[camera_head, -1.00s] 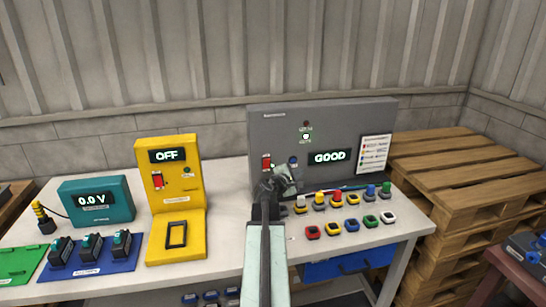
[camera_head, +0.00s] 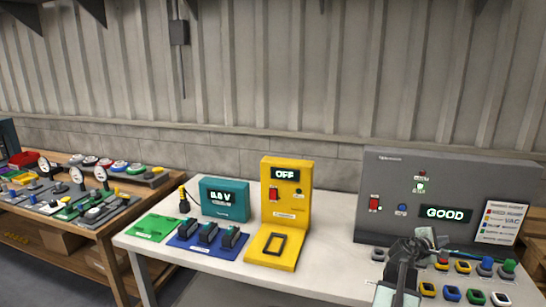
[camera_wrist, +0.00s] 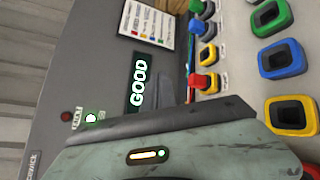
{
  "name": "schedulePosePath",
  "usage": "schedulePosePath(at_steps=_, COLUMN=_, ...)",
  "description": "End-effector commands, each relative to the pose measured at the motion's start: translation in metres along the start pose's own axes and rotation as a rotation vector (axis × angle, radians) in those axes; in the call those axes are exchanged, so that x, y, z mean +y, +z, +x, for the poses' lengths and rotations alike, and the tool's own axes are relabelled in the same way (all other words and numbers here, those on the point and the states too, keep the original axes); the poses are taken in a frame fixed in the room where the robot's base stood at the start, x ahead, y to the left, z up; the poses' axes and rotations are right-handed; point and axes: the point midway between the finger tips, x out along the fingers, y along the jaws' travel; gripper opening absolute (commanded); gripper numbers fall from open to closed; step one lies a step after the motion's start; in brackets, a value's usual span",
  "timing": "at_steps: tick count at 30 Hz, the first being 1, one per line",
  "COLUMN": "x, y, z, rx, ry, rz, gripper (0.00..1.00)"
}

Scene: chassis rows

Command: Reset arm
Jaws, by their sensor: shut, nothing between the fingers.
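My arm reaches up from the bottom right in the head view. My gripper (camera_head: 425,243) is shut and empty, in front of the grey test panel (camera_head: 395,180). The panel's display (camera_head: 446,214) reads GOOD, and a red switch (camera_head: 374,203) and a blue button (camera_head: 402,209) sit to its left. In the wrist view the dark finger and pale green gripper body cross the lower part, in front of the same panel (camera_wrist: 85,60). Nothing is held. Part of the connector row at the panel's foot is hidden behind my gripper.
A yellow station (camera_head: 289,200) reading OFF, a teal meter (camera_head: 224,199) and a blue tray (camera_head: 188,240) of dark blocks stand on the white table (camera_head: 320,270). A wooden bench (camera_head: 90,226) with parts stands left. Table space between yellow station and panel is clear.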

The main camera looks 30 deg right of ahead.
Motion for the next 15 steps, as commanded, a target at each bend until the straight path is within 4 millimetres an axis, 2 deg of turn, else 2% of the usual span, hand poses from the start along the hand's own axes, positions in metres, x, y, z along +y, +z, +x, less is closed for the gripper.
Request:
schedulePosePath(at_steps=8, x=0.029, y=-0.043, z=-0.024, rx=0.06, ry=0.038, rz=-0.016, gripper=0.0)
schedulePosePath(at_steps=11, x=0.042, y=-0.066, z=-0.038, rx=0.091, ry=0.057, rz=-0.025, gripper=0.0)
schedulePosePath(at_steps=15, x=0.064, y=-0.105, z=-0.067, rx=0.147, ry=0.092, rz=-0.04, gripper=0.0)
